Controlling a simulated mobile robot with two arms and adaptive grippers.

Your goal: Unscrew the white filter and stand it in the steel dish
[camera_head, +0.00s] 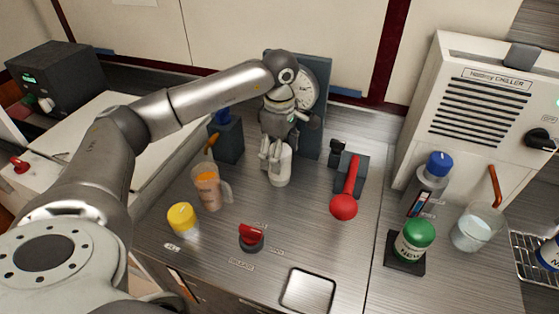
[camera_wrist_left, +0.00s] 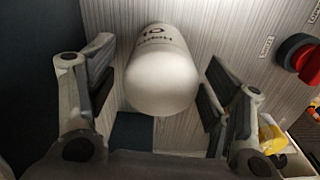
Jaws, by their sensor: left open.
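The white filter (camera_head: 279,168) is upright under the grey mount by the round gauge in the head view. In the left wrist view the filter (camera_wrist_left: 161,75) is a white cylinder with dark lettering, between my fingers. My left gripper (camera_head: 273,154) is open around the filter, and the wrist view shows gaps on both sides of it. The filter's upper end is hidden by my gripper in the head view. The steel dish (camera_head: 308,290) is a shallow square at the front edge, and looks empty. My right gripper is not in view.
A red-knobbed lever (camera_head: 344,205) stands right of the filter. A red switch (camera_head: 251,237), a yellow-capped jar (camera_head: 183,219) and an orange-filled jug (camera_head: 208,188) are in front and left. A green-capped "NEW" canister (camera_head: 414,240) stands at right. The counter between filter and dish is mostly clear.

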